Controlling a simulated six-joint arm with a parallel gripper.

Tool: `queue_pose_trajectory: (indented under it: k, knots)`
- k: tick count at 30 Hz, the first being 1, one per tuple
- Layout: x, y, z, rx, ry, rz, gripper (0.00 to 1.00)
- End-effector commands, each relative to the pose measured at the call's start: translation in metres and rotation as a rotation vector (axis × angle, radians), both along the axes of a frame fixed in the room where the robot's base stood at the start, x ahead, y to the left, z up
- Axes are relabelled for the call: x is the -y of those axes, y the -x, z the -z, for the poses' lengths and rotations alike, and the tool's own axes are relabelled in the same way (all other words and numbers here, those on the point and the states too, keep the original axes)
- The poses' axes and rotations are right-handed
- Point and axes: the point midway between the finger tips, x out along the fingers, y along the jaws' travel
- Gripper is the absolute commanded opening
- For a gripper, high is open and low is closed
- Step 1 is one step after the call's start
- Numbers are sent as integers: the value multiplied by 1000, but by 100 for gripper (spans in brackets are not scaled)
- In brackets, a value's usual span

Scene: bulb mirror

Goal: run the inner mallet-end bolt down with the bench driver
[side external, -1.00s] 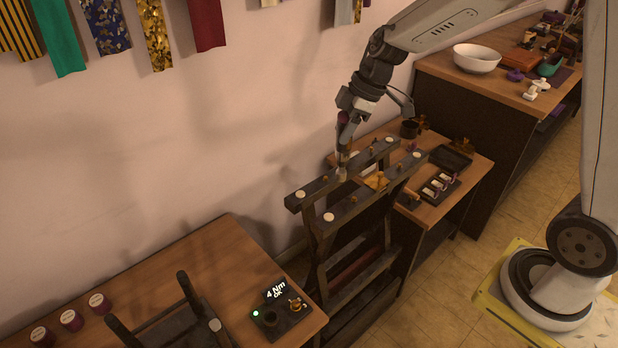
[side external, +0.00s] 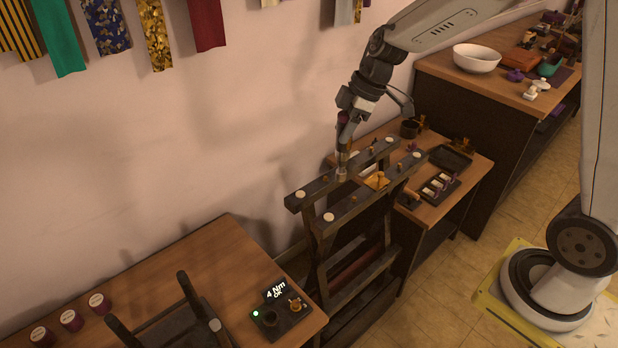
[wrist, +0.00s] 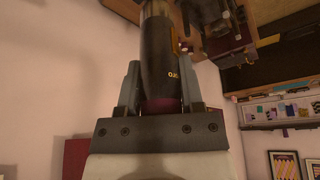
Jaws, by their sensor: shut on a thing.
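My gripper (wrist: 160,78) is shut on the bench driver (wrist: 158,45), a dark tool with a maroon end. In the side view the driver (side external: 343,140) points down from my gripper. Its metal nose is at the far rail of the dark wooden frame (side external: 312,190); contact there is too small to confirm. The bolt under the nose is hidden. A small brass bolt (side external: 325,179) stands on the same rail, left of the nose. White round caps (side external: 300,194) mark the rail ends. A dark station (side external: 282,318) on the left bench reads "4 Nm OK" with a green light.
The frame's near rail (side external: 350,210) runs parallel to the far one. Behind it, a small table holds a dark tray (side external: 450,157), a cup (side external: 409,129) and a rack of white-labelled pieces (side external: 440,187). Several purple tins (side external: 71,320) stand on the left bench. The wall is close behind.

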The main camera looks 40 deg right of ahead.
Motion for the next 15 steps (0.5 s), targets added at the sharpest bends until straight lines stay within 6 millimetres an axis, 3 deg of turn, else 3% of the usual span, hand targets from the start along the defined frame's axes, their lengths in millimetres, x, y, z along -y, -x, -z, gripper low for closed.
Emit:
queue_pose_trajectory:
  k: [8,15]
  knots:
    - [25,-21,-1,2,0,63,0]
    - [79,-55,0,2,-1,185,0]
